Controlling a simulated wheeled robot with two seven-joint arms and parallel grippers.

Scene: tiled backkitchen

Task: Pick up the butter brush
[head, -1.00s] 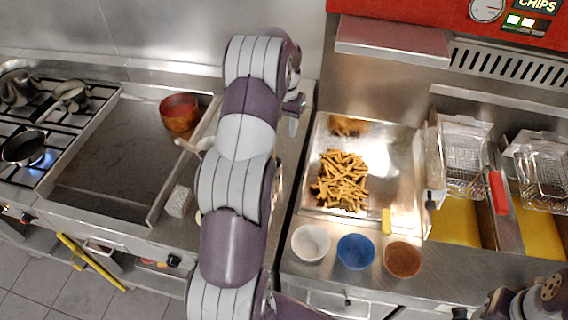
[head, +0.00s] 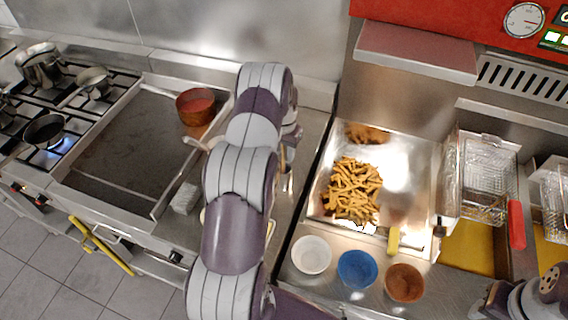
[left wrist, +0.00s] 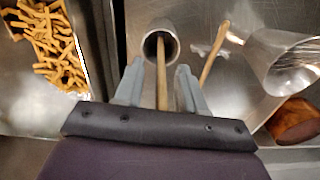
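In the left wrist view, a thin wooden handle (left wrist: 162,75) rises from a round metal cup (left wrist: 169,30) and passes between my left gripper's fingers. It looks like the butter brush's handle, but its lower end is hidden in the cup. My left gripper (left wrist: 160,70) is open, with a finger on each side of the handle and visible gaps. In the head view my left arm hides most of this spot. A second wooden-handled tool (left wrist: 213,55) lies to the right of the cup, beside a whitish shape.
A shiny metal vessel (left wrist: 285,62) stands right of the cup in the wrist view. A copper-coloured pot (head: 196,106) sits on the griddle. A tray of fries (head: 318,205), bowls (head: 311,254) and fryer baskets (head: 488,180) lie right of my left arm.

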